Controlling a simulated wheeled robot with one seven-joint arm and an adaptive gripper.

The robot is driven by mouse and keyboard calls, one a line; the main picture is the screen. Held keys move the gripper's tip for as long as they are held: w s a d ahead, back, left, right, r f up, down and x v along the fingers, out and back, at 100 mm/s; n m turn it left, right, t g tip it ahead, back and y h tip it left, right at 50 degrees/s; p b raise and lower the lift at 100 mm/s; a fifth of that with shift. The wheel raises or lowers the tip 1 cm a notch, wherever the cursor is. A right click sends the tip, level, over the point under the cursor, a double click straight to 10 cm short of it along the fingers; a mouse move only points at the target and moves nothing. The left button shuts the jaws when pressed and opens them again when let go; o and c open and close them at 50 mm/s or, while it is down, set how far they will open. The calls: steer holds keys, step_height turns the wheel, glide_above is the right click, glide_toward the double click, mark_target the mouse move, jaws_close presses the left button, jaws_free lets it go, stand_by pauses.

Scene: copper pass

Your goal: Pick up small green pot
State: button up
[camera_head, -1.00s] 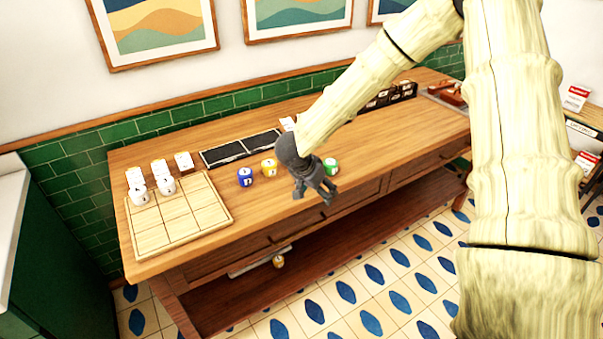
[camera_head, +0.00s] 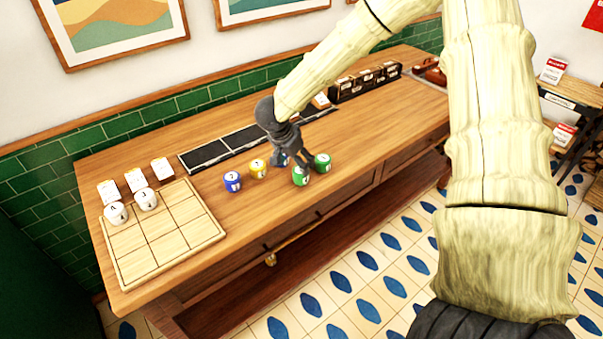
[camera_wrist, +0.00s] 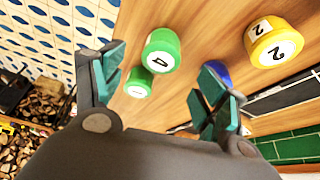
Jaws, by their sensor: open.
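Two green pots with white numbered faces stand close together on the wooden counter. One green pot (camera_head: 301,176) is nearer the front edge, the other green pot (camera_head: 322,163) just right of it. In the wrist view, a green pot marked 4 (camera_wrist: 162,50) looks larger than the second green pot (camera_wrist: 138,82); I cannot tell if their true sizes differ. My gripper (camera_head: 294,162) is open and empty, just behind and left of the green pots. In the wrist view both green pots show in the gap between my gripper's fingers (camera_wrist: 160,78).
A yellow pot (camera_head: 259,168) and a blue pot (camera_head: 233,182) stand left of my gripper. A wooden grid board (camera_head: 170,235) holds two white pots (camera_head: 147,199). A black tray (camera_head: 205,156) lies behind.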

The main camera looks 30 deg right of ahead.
mark_target(301, 175)
steer(key=shift+w+f, duration=0.25)
steer(key=shift+f, duration=0.2)
steer(key=shift+w+f, duration=0.2)
steer(key=shift+f, duration=0.25)
steer(key=shift+s+d+f+p, duration=0.2)
steer(key=shift+d+f+p, duration=0.1)
steer(key=shift+d, duration=0.05)
steer(key=shift+p+x, duration=0.9)
steer(key=shift+x, duration=1.45)
steer(key=c, duration=1.2)
